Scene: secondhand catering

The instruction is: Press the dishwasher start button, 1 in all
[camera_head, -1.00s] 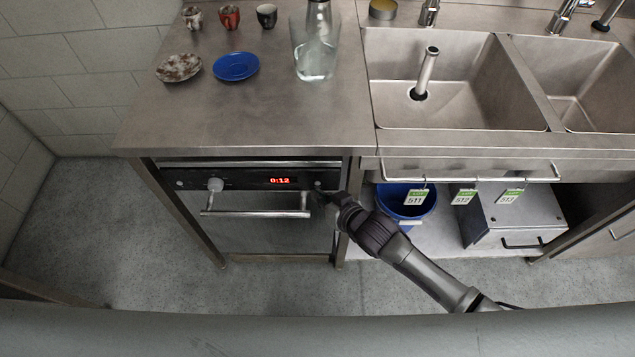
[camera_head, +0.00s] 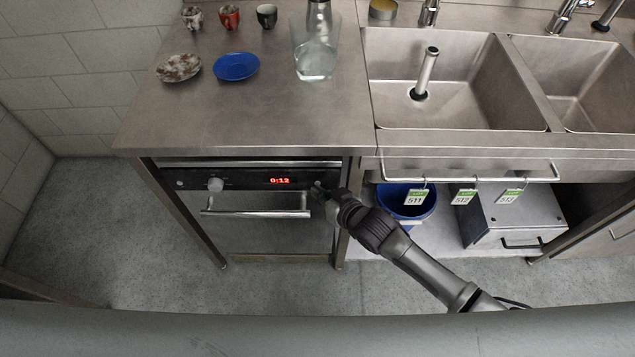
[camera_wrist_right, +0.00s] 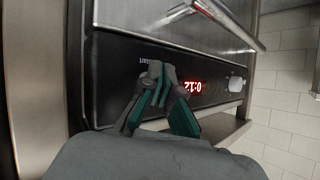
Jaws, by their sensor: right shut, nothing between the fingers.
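The dishwasher (camera_head: 262,232) stands under the left counter, with a black control panel (camera_head: 245,180), a round knob and a red display reading 0:12 (camera_head: 280,180). My right gripper (camera_head: 320,188) is shut and empty, its fingertips at the panel's right end, over the button area. In the right wrist view the shut fingertips (camera_wrist_right: 158,70) are at the panel beside small lettering that reads like "start" (camera_wrist_right: 149,61). The start button itself is hidden behind the fingers there. I cannot tell whether the fingertips touch it. My left gripper is not in view.
The dishwasher's handle bar (camera_head: 256,213) juts out below the panel. A rail (camera_head: 470,179) with lot tags runs under the sinks, above a blue bucket (camera_head: 408,203) and a metal box (camera_head: 515,215). Cups, saucers and a glass bottle (camera_head: 315,55) stand on the counter.

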